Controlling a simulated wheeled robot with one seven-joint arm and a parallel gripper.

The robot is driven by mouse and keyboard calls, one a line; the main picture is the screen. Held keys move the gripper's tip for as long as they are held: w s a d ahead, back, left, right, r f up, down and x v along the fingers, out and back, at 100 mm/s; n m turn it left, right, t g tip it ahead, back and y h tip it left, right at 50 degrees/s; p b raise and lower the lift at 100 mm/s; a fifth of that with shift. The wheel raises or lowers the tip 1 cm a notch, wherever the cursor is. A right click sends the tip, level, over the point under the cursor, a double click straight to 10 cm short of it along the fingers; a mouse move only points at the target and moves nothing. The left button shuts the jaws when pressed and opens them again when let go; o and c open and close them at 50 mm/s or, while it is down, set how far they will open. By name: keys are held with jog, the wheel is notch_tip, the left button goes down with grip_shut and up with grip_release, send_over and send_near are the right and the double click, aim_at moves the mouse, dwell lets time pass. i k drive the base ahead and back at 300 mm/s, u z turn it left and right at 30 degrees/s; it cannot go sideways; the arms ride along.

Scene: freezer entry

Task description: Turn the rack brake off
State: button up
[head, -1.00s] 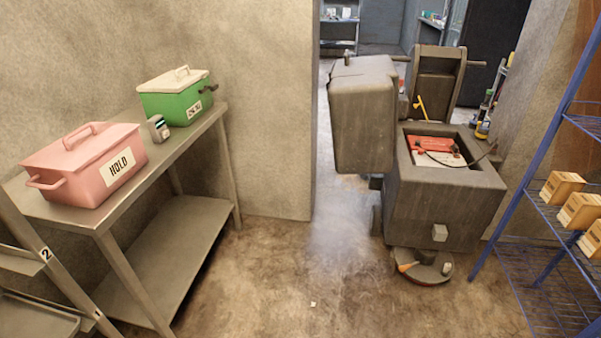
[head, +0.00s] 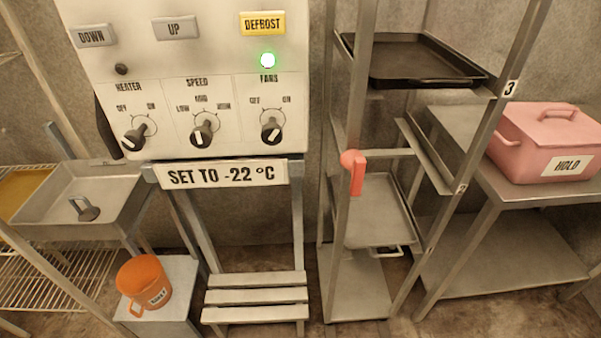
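A metal tray rack (head: 404,220) stands right of centre in the head view. A red-pink lever with a round knob (head: 355,170), which looks like the rack brake, is on its left front post. The lever's handle hangs downward from the knob. A dark tray (head: 415,62) sits high in the rack, and a grey metal tray (head: 380,212) sits lower. Number tag 3 (head: 510,88) is on the rack's right post. My gripper is not in view.
A control panel (head: 198,80) with knobs and a lit green lamp stands left of the rack above a slatted step (head: 255,297). An orange pot (head: 143,285) sits on a low stand. A pink HOLD box (head: 550,142) is on a steel table at right.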

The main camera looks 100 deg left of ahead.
aim_at(355, 169)
jog(key=u, duration=0.5)
jog(key=i, duration=0.1)
jog(key=u, duration=2.1)
jog(key=k, duration=0.5)
jog(key=u, duration=0.2)
jog(key=i, duration=0.5)
jog(key=u, duration=0.75)
